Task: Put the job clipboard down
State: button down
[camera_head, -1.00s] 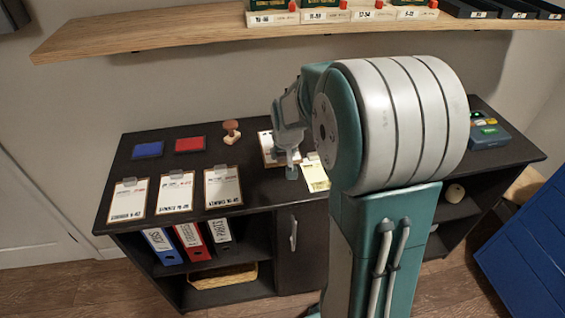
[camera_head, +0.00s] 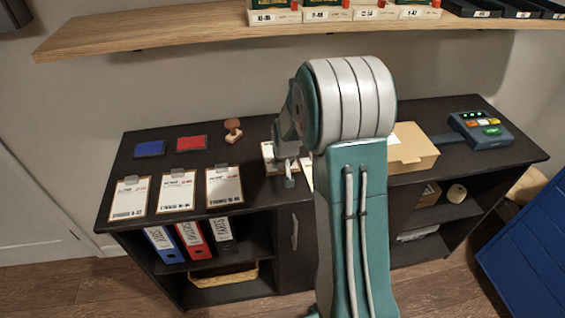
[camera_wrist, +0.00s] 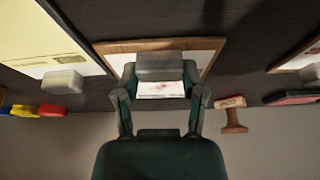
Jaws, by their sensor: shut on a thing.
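The job clipboard (camera_head: 268,152), a brown board with white paper, is at the middle of the dark counter, partly hidden by my gripper (camera_head: 289,182). In the wrist view, its board edge (camera_wrist: 115,47) shows behind my gripper (camera_wrist: 160,92), whose fingers are shut around the grey clip end (camera_wrist: 160,67). The clipboard looks about level with the counter top; I cannot tell whether it touches it.
Three clipboards (camera_head: 177,190) lie in a row at left. Blue (camera_head: 150,149) and red (camera_head: 192,143) pads and a wooden stamp (camera_head: 233,130) lie behind. A yellow sheet (camera_wrist: 45,40) is close beside. A cardboard box (camera_head: 412,150) and a terminal (camera_head: 482,130) stand right.

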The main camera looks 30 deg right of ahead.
jog(key=shift+c, duration=0.8)
grip_release()
jog(key=shift+f, duration=0.1)
jog(key=v, duration=1.3)
jog(key=s+a+r+n, duration=0.1)
jog(key=s+a+r, duration=0.2)
jog(key=s, duration=0.4)
jog(key=s+a+r+n, duration=0.1)
jog(key=s+a+r, duration=0.2)
jog(key=s+a, duration=0.2)
jog(key=s+a+r+n+t+y, duration=0.1)
jog(key=s+a+r, duration=0.2)
jog(key=s, duration=0.8)
jog(key=shift+s+a+r, duration=0.2)
jog(key=shift+a+r, duration=0.2)
jog(key=shift+a, duration=0.75)
jog(key=shift+c, duration=0.4)
